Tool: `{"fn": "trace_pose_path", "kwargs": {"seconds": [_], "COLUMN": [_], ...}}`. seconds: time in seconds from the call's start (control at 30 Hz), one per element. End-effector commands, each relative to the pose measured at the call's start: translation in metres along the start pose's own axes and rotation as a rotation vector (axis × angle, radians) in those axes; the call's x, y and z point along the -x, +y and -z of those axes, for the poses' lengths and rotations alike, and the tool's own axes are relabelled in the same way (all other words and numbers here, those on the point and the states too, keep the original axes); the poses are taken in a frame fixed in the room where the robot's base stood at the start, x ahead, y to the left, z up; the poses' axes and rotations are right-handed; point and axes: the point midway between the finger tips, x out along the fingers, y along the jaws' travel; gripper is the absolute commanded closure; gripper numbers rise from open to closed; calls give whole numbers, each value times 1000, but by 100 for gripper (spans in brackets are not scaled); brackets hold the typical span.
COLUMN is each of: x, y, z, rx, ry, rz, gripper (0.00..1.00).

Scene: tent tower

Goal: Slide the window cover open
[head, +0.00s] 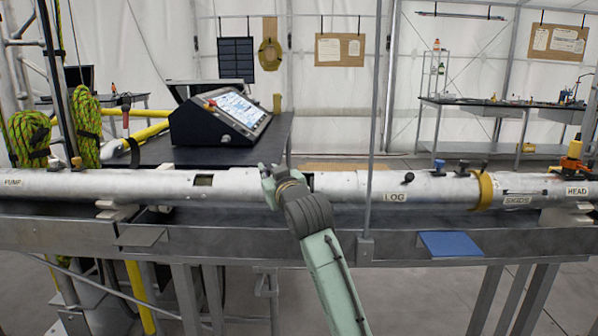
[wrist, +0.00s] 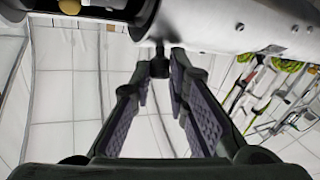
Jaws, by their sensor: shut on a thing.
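The window cover (head: 240,183) appears to be the pale sleeve section on the long silver tube; its exact edges are hard to tell. My gripper (head: 267,172) is at the tube, left of the LOG label. In the wrist view, my gripper (wrist: 160,62) has its fingertips closed around a small dark knob (wrist: 159,68), which stands out from the silver tube (wrist: 225,20). One dark opening (head: 203,180) shows left of my gripper. Another dark opening (head: 308,182) shows just right of it, partly hidden by my gripper.
The tube rests on a long metal trough (head: 420,220). A thin upright post (head: 371,120) stands right of my arm. A control console (head: 225,116) sits on a dark table behind. A blue plate (head: 450,244) lies at the trough's front right.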

Motion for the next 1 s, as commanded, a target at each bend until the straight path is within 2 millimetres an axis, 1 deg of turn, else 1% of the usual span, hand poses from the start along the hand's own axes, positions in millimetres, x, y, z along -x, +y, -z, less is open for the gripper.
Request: {"fn": "trace_pose_path", "kwargs": {"seconds": [0.03,0.13,0.23,0.5,0.53,0.8,1.0], "x": [-5,-9,-11,-11,-11,-11,-11], "y": [-11,-21,-25,-25,-24,-24,-25], "z": [3,5,6,5,5,5,5], "rx": [-2,-2,-1,-1,-1,-1,-1], "ry": [0,0,0,-1,-1,-1,-1], "rz": [3,0,-2,-3,-4,-3,-3], "gripper": [100,100,100,100,83,65,65]}}
